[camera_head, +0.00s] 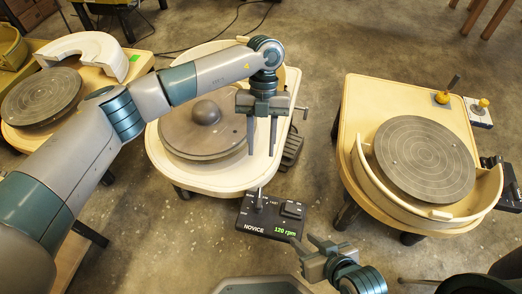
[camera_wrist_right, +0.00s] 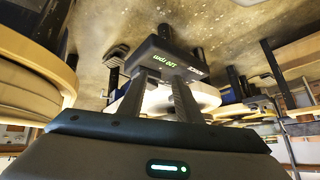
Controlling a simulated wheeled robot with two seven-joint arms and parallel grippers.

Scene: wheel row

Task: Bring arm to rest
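My left arm reaches in from the left across the middle potter's wheel. Its gripper (camera_head: 262,148) points down near the right edge of the middle wheel head (camera_head: 182,138), with its two fingers apart and nothing between them. A grey rounded lump (camera_head: 206,112) sits on that wheel head, left of the gripper. My right gripper (camera_head: 303,240) is low in the head view, just below the control box. Its fingers are apart and empty. They also show apart in the right wrist view (camera_wrist_right: 162,78), in front of the control box.
A black control box (camera_head: 268,215) marked NOVICE reads 120 rpm at the middle wheel's front. Another wheel (camera_head: 424,160) with a curved guard stands right. A third wheel (camera_head: 42,97) stands left with a white arch-shaped piece (camera_head: 90,46). Bare floor (camera_head: 330,75) lies between the middle and right tables.

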